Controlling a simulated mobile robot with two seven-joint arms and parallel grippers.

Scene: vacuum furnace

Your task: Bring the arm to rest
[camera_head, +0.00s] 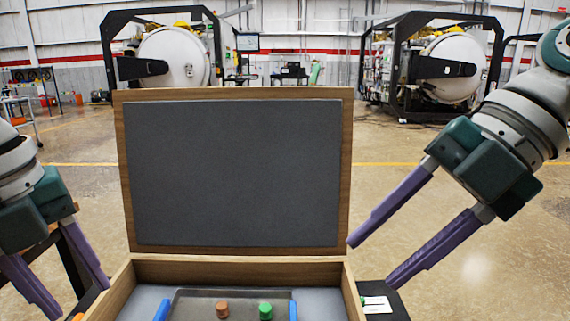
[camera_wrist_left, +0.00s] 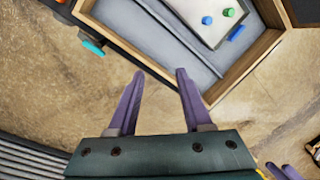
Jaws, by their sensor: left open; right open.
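My left gripper (camera_head: 77,300) hangs at the lower left of the head view, left of the wooden case, with its purple fingers apart and pointing down. In the left wrist view its fingers (camera_wrist_left: 160,73) are spread with nothing between them, and the tips appear beside the outer wall of the case. My right gripper (camera_head: 372,263) comes in from the right, tilted down and left. Its purple fingers are apart and empty, just right of the case.
The wooden case (camera_head: 129,284) stands open with its grey-lined lid (camera_head: 235,175) upright. Inside is a grey plate (camera_head: 190,306) with a brown knob (camera_head: 222,309), a green knob (camera_head: 265,311) and blue end pieces. Furnaces (camera_head: 175,58) stand far behind, across open floor.

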